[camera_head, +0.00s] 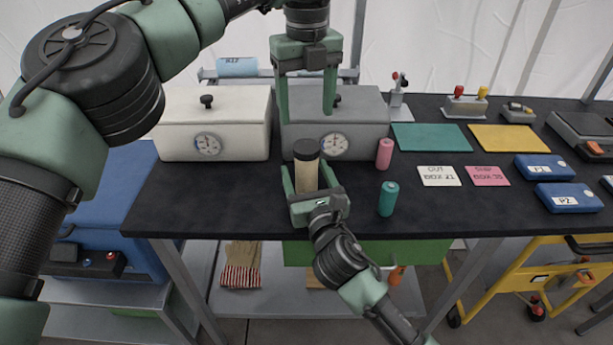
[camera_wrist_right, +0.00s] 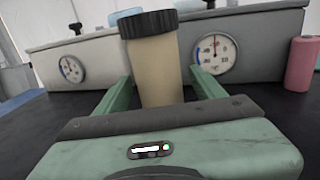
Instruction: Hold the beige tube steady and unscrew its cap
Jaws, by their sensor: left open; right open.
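The beige tube (camera_head: 307,176) stands upright near the front edge of the dark table, its black cap (camera_head: 307,149) on top. My right gripper (camera_head: 306,180) is open, with one finger on each side of the tube's body. In the right wrist view the tube (camera_wrist_right: 158,72) stands between the two green fingers, with gaps showing beside it, and the black ribbed cap (camera_wrist_right: 148,23) sits above them. My left gripper (camera_head: 305,108) is open and empty, pointing down above and behind the cap, in front of the grey box.
A white box (camera_head: 220,120) and a grey box (camera_head: 365,132) with dials stand behind the tube. A pink cylinder (camera_head: 384,153) and a teal cylinder (camera_head: 388,198) stand to its right. Cards and blue cases lie farther right. The table left of the tube is clear.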

